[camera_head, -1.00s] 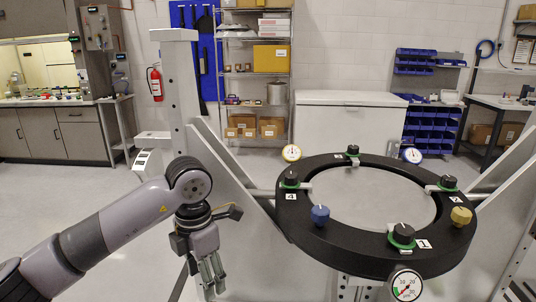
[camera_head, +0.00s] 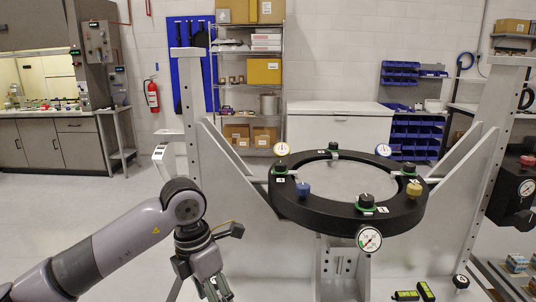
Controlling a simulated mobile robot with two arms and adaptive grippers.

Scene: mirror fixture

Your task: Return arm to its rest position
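My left arm comes in from the lower left. Its gripper (camera_head: 217,288) points down at the bottom edge of the camera_head view, with the fingertips partly cut off, so I cannot tell whether it is open or shut. I see nothing held in it. The mirror fixture's black ring (camera_head: 290,205), with black, blue and yellow knobs and dial gauges, lies to the right of the gripper, which looks apart from it. My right arm and gripper are not in view.
The fixture's pale frame (camera_head: 240,190) stands just right of my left arm. Yellow-and-black tools (camera_head: 414,293) lie at the lower right, near a black gauge unit (camera_head: 515,190). A wall counter (camera_head: 60,140) is at the far left. The floor (camera_head: 70,215) on the left is clear.

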